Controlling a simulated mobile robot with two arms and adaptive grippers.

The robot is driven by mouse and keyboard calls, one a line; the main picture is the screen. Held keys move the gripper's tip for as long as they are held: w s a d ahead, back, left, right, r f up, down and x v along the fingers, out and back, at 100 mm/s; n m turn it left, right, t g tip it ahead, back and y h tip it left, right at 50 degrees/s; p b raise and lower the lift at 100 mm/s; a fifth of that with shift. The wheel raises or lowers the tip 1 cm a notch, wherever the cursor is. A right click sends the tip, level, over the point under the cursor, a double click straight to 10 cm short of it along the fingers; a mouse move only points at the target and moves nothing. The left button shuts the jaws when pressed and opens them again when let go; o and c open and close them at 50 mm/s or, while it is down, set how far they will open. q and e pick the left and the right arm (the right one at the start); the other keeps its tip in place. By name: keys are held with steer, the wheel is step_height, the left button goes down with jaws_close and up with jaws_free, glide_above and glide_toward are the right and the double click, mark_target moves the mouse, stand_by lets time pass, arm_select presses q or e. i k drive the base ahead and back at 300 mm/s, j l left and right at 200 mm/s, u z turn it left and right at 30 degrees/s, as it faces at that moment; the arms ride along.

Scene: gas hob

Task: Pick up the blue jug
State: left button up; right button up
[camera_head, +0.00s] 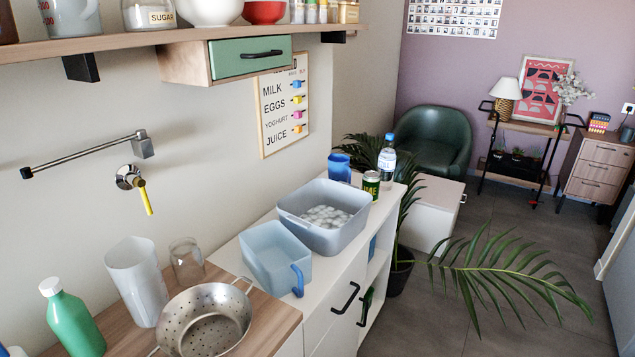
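A translucent light-blue jug (272,256) with a darker blue handle (297,280) stands upright on the white counter in the head view. Its open top faces up and it looks empty. The handle is on its right, near side, close to the counter's front edge. Neither of my grippers shows in this view, and nothing is touching the jug from my side.
A grey-blue basin (345,230) with pale round pieces stands just behind the jug. A metal colander (205,320), a clear glass (187,262), a whitish pitcher (135,285) and a green bottle (72,320) stand on the wooden top. A wall shelf (130,45) overhangs the left.

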mark_target(339, 169)
steer(key=i+l+u, duration=0.2)
steer(key=u, duration=0.15)
steer(key=i+l+u, duration=0.1)
steer(key=l+u, duration=0.25)
steer(key=i+l+u, duration=0.1)
steer(key=l+u, duration=0.25)
